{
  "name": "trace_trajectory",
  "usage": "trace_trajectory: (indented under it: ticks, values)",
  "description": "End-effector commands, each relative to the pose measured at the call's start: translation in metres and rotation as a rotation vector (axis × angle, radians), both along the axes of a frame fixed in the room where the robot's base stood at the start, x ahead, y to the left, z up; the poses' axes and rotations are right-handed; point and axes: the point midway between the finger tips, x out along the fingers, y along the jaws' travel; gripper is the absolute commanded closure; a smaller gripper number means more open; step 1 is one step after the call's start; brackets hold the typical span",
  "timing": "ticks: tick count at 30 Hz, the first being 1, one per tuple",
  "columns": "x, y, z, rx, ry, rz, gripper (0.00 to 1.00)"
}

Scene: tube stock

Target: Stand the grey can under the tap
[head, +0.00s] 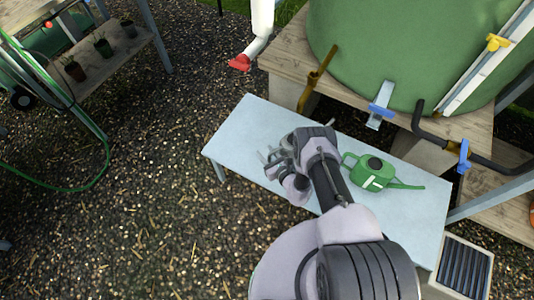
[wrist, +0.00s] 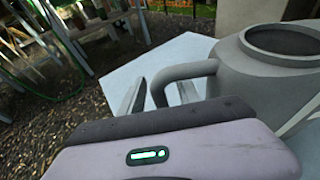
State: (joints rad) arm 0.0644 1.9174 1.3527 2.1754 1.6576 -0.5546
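The grey can (wrist: 245,75) stands large at the right of the wrist view, with a round open top and a looped handle (wrist: 185,72) on its left. My gripper (wrist: 160,95) is at that handle, with its fingers apart on either side of it; whether they touch it is unclear. In the head view my gripper (head: 272,158) is low over the pale bench (head: 240,125), and my arm largely hides the grey can. A tap with a blue lever (head: 381,100) is on the green tank (head: 400,50), above the bench's back edge.
A green watering can (head: 370,172) stands on the bench right of my arm. A brass pipe (head: 317,78), a black pipe with a blue valve (head: 463,155) and a white pipe with a red end (head: 240,63) are nearby. The bench's left end is clear.

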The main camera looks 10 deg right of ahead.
Motion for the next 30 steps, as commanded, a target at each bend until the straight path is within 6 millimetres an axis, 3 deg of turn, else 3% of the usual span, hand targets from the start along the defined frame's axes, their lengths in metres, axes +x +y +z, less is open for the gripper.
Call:
trace_trajectory:
  ticks: [5,21,30]
  values:
    - [-0.015,-0.007,0.008,-0.001,0.003,-0.001,0.6]
    - [-0.137,-0.062,0.049,0.001,0.002,-0.006,0.6]
    - [-0.152,-0.067,0.052,0.0,-0.001,0.0,0.6]
